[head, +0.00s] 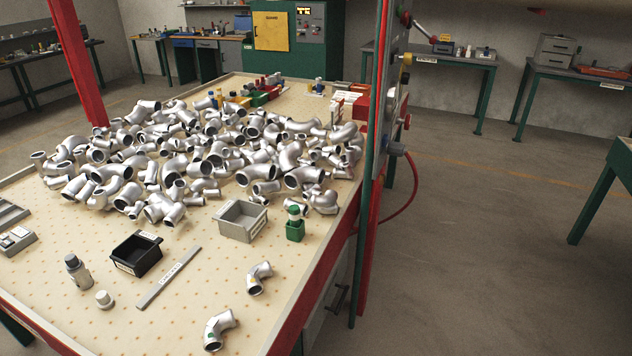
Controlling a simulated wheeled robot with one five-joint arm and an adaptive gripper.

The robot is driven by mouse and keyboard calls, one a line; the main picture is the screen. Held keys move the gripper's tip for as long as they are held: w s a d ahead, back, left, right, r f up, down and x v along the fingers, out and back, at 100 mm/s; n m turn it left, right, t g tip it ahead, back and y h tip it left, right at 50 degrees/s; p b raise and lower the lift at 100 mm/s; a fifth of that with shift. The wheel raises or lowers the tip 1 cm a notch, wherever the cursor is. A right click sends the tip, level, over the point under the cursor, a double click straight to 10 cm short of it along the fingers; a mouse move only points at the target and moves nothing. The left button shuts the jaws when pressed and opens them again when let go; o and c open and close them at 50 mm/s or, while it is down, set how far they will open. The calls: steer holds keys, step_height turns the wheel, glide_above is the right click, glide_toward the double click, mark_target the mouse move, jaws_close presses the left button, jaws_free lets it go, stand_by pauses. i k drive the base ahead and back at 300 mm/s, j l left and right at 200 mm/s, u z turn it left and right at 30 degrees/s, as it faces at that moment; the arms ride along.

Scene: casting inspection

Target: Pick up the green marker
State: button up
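No pen-shaped green marker can be clearly made out in the head view. My gripper is not in view.
A big heap of silver pipe castings (190,160) covers the table's middle. A black bin (136,262), a steel ruler (169,277), a grey bottle (77,272) and a white cap (104,299) lie in front. A red and green post (377,150) rises at the right edge.

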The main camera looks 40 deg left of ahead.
mark_target(294, 209)
steer(key=i+j+u, duration=0.2)
steer(key=i+u, duration=1)
steer(key=i+l+u, duration=0.25)
steer(key=i+u, duration=0.35)
steer(key=u, duration=0.25)
steer(key=i+u, duration=0.2)
steer(key=u, duration=0.2)
steer(key=i+l+u, duration=0.15)
steer(key=u, duration=3.25)
